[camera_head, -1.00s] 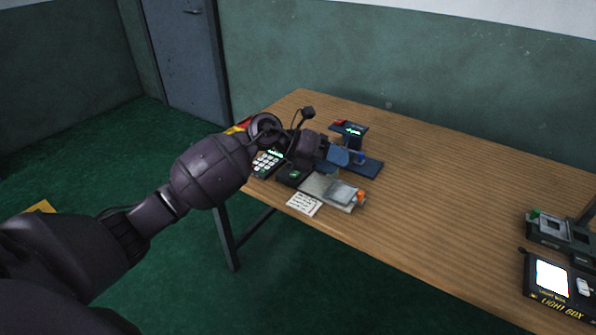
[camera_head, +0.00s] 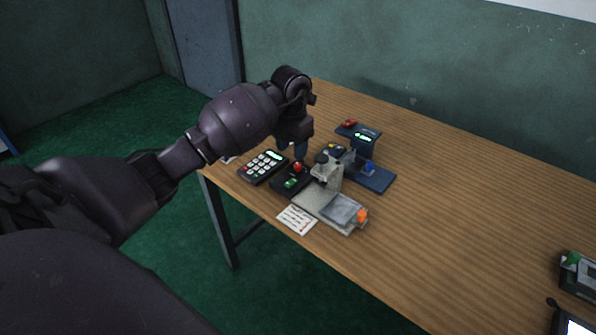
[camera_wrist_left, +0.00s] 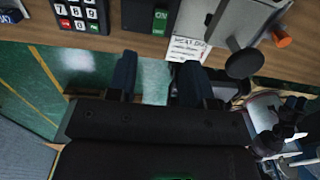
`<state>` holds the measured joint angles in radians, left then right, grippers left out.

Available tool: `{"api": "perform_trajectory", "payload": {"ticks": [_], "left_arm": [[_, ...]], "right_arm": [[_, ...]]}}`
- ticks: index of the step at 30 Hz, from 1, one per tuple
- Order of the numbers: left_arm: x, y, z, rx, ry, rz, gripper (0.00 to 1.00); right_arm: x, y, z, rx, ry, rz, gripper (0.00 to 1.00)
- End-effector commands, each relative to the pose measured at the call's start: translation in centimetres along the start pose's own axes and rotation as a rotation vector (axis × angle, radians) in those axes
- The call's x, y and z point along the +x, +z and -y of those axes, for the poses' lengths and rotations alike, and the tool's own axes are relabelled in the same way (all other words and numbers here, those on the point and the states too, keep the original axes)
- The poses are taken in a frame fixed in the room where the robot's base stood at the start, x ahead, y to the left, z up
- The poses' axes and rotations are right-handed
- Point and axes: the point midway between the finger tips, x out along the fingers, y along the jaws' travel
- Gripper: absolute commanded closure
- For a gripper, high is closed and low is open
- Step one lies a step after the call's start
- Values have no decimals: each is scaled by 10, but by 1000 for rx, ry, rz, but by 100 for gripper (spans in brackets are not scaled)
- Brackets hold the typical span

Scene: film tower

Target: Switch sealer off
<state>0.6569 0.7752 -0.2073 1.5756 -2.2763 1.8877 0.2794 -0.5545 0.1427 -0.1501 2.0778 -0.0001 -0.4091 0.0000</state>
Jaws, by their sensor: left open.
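The grey sealer (camera_head: 316,203) stands near the table's left front edge, with an upright lever part, a grey slab and an orange knob (camera_head: 362,215). Left of it is a small black box (camera_head: 281,185) with a green switch (camera_head: 291,183) and a red round part (camera_head: 297,167). In the left wrist view the green switch (camera_wrist_left: 160,20) shows lettering that seems to read ON. My left gripper (camera_head: 301,151) is open and empty, pointing down above the area behind the box. In the left wrist view its fingers (camera_wrist_left: 158,84) are spread apart. My right gripper is not in view.
A keypad (camera_head: 263,166) lies left of the box. A paper note (camera_head: 297,219) lies in front of the sealer. A blue device (camera_head: 374,179) with a green display stands behind it. The middle of the table is clear; more devices (camera_head: 577,277) stand at the right edge.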

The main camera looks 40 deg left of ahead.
Motion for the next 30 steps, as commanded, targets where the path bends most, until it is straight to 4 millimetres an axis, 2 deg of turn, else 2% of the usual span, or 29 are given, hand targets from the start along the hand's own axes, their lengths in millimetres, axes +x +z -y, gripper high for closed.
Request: {"api": "perform_trajectory", "payload": {"ticks": [1,7,16,22,30], "left_arm": [[8,-1,0,0,-2,-4,53],[41,-1,1,0,-4,-6,53],[88,-1,1,-1,-3,-4,53],[101,0,0,0,-2,-2,53],[103,0,0,0,-1,1,53]], "right_arm": [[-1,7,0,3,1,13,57],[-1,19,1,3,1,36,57],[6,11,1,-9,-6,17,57],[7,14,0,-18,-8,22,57],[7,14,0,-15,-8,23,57]]}}
